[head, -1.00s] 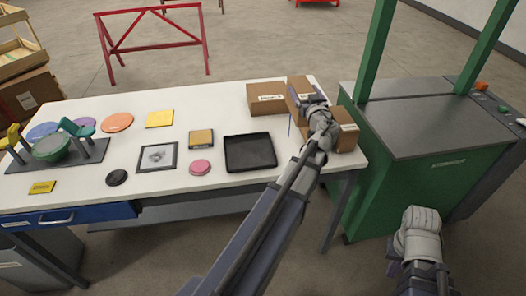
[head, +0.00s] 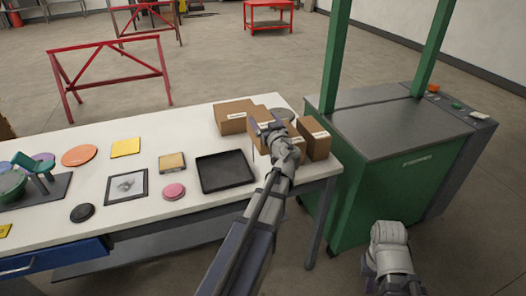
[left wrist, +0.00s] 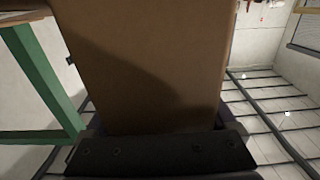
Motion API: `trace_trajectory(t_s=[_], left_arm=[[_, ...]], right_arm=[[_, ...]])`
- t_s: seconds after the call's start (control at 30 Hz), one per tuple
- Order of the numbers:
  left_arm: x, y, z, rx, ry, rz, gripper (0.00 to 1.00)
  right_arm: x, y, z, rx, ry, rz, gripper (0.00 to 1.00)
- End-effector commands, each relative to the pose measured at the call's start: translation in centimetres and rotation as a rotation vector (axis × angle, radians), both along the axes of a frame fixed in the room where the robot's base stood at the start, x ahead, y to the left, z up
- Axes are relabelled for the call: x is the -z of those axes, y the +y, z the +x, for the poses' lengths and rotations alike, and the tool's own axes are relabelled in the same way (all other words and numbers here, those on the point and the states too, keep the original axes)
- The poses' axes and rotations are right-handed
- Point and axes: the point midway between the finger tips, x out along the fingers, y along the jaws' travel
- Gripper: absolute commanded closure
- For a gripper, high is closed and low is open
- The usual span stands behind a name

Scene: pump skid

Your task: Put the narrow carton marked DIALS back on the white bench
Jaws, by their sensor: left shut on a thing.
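My left gripper (head: 268,128) is shut on a brown carton (head: 255,143) at the right part of the white bench (head: 130,218). The carton stands between two other cartons, and my gripper and wrist cover much of it. I cannot tell if its base touches the bench. In the left wrist view, the held carton (left wrist: 150,65) fills the middle above the dark jaw (left wrist: 160,152), with no marking visible on that face. The word DIALS is not readable in either view. My right gripper (head: 388,236) is low at the right, apart from everything; its fingers cannot be made out.
One carton (head: 230,119) is left of the held one, another (head: 316,140) right of it by the bench end. A grey round thing (head: 283,114) lies behind. A black tray (head: 226,171) is to the left. A green machine (head: 400,185) stands close on the right.

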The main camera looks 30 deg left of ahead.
Motion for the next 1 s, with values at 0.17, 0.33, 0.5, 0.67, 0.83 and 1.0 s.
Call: trace_trajectory(t_s=[0.17, 0.33, 0.5, 0.67, 0.83, 1.0], left_arm=[[3.5, 0.0, 0.0, 0.0, 0.0, 0.001, 0.97], [5.2, 0.0, 0.0, 0.0, 0.0, 0.001, 0.97], [5.1, 0.0, 0.0, 0.0, 0.0, 0.001, 0.97], [6.2, 0.0, 0.0, 0.0, 0.0, 0.001, 0.97], [8.4, 0.0, 0.0, 0.0, 0.0, 0.001, 0.97], [8.9, 0.0, 0.0, 0.0, 0.0, 0.001, 0.97]], right_arm=[[3.5, 0.0, 0.0, 0.0, 0.0, 0.0, 1.0], [5.2, 0.0, 0.0, -0.001, 0.0, 0.0, 1.0], [5.1, 0.0, 0.0, -0.001, 0.0, 0.0, 1.0], [6.2, 0.0, 0.0, -0.001, 0.0, 0.0, 1.0], [8.4, 0.0, 0.0, -0.001, 0.0, 0.0, 1.0], [8.9, 0.0, 0.0, -0.001, 0.0, 0.0, 1.0]])
